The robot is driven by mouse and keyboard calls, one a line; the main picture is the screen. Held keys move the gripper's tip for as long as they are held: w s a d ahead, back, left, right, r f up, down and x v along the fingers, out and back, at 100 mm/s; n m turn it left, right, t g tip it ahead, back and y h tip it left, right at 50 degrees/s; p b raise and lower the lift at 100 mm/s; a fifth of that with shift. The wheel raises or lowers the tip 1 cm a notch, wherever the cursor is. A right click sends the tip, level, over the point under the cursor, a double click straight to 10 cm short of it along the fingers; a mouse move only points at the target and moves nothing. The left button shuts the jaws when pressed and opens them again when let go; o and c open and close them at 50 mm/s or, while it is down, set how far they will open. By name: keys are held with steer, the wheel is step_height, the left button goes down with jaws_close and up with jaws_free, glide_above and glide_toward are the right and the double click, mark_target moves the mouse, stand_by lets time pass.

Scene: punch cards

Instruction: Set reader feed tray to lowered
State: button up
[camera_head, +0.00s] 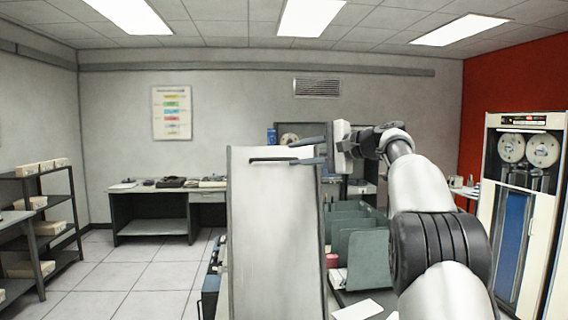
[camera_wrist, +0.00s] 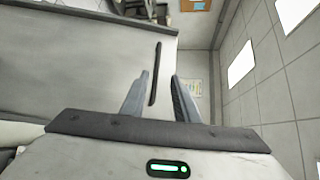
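The reader feed tray (camera_head: 275,235) is a tall pale panel standing nearly upright in the middle of the head view. A thin dark bar handle (camera_head: 268,159) runs across it near its top edge. My gripper (camera_head: 291,152) comes in from the right at the panel's top, with its fingers apart and nothing held. In the wrist view, the panel (camera_wrist: 75,70) fills the left side. The handle (camera_wrist: 155,72) shows in line with the gap of my open gripper (camera_wrist: 160,76). I cannot tell whether a finger touches it.
Green card bins (camera_head: 365,255) stand on a desk right of the panel, below my arm. A tape cabinet (camera_head: 520,200) is at the far right. A shelf with boxes (camera_head: 45,220) is at the left and a desk (camera_head: 165,188) at the back. Tiled floor (camera_head: 140,270) is clear at left.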

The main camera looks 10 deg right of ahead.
steer(key=b+v, duration=0.1)
steer(key=v, duration=0.8)
steer(key=shift+s+d+r, duration=0.2)
steer(key=shift+s+r, duration=0.05)
